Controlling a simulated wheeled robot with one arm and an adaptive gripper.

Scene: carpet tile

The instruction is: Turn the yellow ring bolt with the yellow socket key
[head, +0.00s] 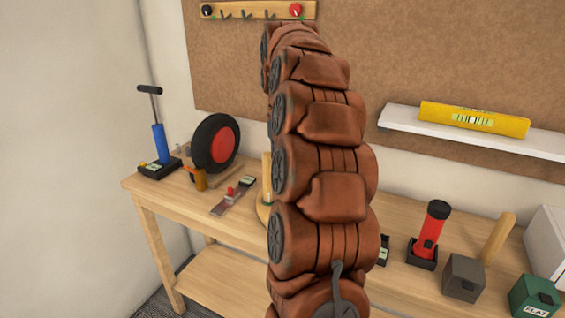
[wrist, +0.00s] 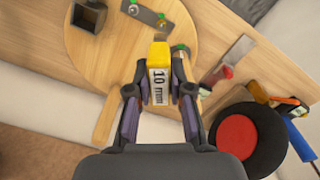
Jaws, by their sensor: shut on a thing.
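In the wrist view my gripper (wrist: 159,90) is shut on a yellow socket key (wrist: 158,55) with a white "10 mm" label. The key is held above a round wooden board (wrist: 108,75) on the workbench. In the head view my arm covers the middle of the bench, and my gripper is hidden.
A black wheel with a red hub (head: 224,143) stands at the bench's left end, near a blue pump (head: 159,140). A flat strip with a red part (head: 232,196) lies before it. A red torch (head: 430,232) and a grey block (head: 463,278) stand on the right.

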